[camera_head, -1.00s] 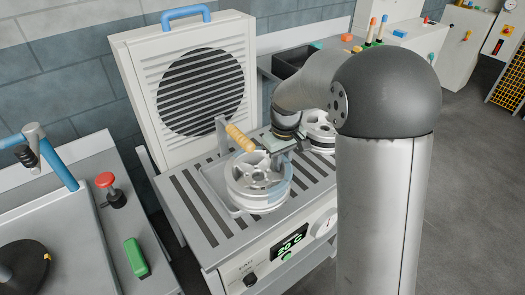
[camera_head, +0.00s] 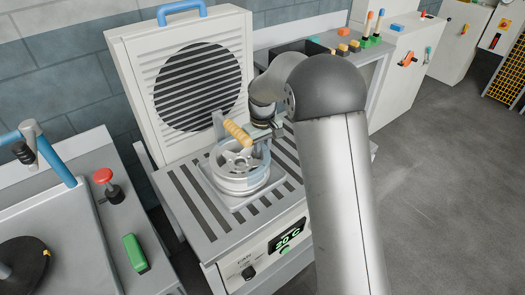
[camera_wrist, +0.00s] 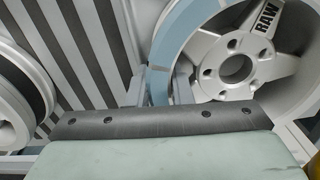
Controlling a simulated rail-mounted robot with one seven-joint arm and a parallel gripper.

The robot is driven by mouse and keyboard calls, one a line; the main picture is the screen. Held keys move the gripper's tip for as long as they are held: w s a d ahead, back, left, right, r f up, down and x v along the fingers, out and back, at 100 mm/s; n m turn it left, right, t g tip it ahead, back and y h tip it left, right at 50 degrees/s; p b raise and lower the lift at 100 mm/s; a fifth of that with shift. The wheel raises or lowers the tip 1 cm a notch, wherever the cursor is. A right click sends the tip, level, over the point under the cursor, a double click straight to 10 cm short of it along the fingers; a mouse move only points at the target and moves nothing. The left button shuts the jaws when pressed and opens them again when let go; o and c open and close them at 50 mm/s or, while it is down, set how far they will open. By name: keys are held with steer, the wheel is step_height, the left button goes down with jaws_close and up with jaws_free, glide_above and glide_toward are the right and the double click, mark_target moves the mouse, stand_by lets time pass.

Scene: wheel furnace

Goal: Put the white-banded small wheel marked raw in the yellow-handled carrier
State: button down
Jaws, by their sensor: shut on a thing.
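A small silver-grey spoked wheel (camera_head: 238,178) is over the base plate of the carrier, whose yellow handle (camera_head: 237,132) sits on an upright behind it. The base plate (camera_head: 206,178) shows around the wheel; I cannot tell whether the wheel rests on it or is slightly above. In the wrist view the wheel (camera_wrist: 236,67) is marked RAW and has a pale-blue stretch of rim; no white band is clear. My gripper (camera_head: 264,138) is shut on the wheel's right-hand rim; its fingers also show in the wrist view (camera_wrist: 165,90).
The carrier stands on a slatted bench (camera_head: 190,200) before a louvred fan panel (camera_head: 128,80). Another wheel (camera_wrist: 18,95) shows at the left of the wrist view; my arm hides it in the head view. A dark bin (camera_head: 300,55) and coloured blocks lie behind.

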steer(key=shift+r, duration=0.1)
steer(key=c, duration=1.3)
jaws_free()
steer(key=shift+f, duration=0.2)
steer(key=shift+r, duration=0.1)
step_height(320, 180, up, 11)
steer(key=shift+r+b, duration=0.1)
steer(key=shift+b, duration=0.25)
steer(key=s+d+r+m, duration=0.1)
steer(key=s+d, duration=0.2)
steer(key=s, duration=0.5)
steer(key=s+d+r+m, duration=0.1)
steer(key=s+d, duration=0.1)
steer(key=s, duration=0.5)
steer(key=s+d+f+m, duration=0.1)
steer(key=s+f, duration=0.2)
steer(key=s, duration=0.6)
steer(key=s+d+f+m, duration=0.2)
steer(key=s+f, duration=0.1)
steer(key=s, duration=0.6)
